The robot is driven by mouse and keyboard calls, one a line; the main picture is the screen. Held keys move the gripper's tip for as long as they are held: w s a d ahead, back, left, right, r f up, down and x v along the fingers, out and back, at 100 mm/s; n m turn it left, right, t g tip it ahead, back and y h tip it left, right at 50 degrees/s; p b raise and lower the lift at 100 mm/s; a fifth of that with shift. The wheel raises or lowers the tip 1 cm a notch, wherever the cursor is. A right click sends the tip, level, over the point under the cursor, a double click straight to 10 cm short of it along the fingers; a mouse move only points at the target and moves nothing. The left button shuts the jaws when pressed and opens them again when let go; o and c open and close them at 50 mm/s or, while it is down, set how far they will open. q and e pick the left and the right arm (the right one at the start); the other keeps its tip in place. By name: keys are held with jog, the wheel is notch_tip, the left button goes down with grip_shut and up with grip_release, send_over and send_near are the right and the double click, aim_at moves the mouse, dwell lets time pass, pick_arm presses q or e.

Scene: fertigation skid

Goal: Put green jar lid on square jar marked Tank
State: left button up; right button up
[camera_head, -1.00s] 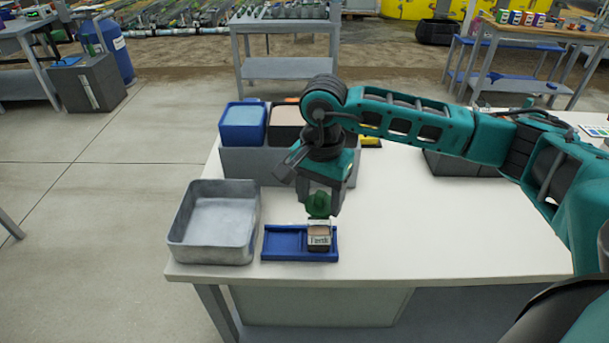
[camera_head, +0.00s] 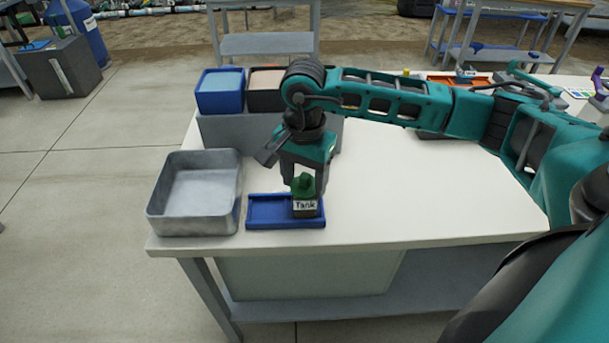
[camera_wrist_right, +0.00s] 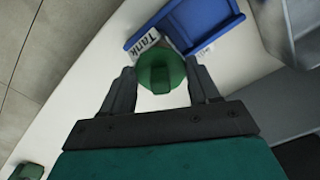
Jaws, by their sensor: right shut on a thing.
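The square jar marked Tank (camera_head: 306,209) stands upright on a blue tray (camera_head: 265,211) near the table's front edge. Its white label faces the front. My right gripper (camera_head: 304,185) points down over the jar and is shut on the green lid (camera_head: 304,181). The lid is directly above the jar's top, touching or nearly touching; I cannot tell whether it is seated. In the right wrist view the lid (camera_wrist_right: 161,72) sits between the fingertips and hides most of the jar, whose Tank label (camera_wrist_right: 148,41) shows beside it. My left gripper is not in view.
A grey metal bin (camera_head: 195,194) stands just left of the blue tray. Behind are a blue container (camera_head: 220,92) and a dark one with beige contents (camera_head: 266,80) on a grey block. An orange tray (camera_head: 455,79) lies at the far right. The table's middle is clear.

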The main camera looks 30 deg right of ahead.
jog(key=o, duration=1.1)
jog(key=shift+r, duration=0.15)
jog(key=shift+r+p, duration=2.1)
jog(key=shift+r, duration=1.35)
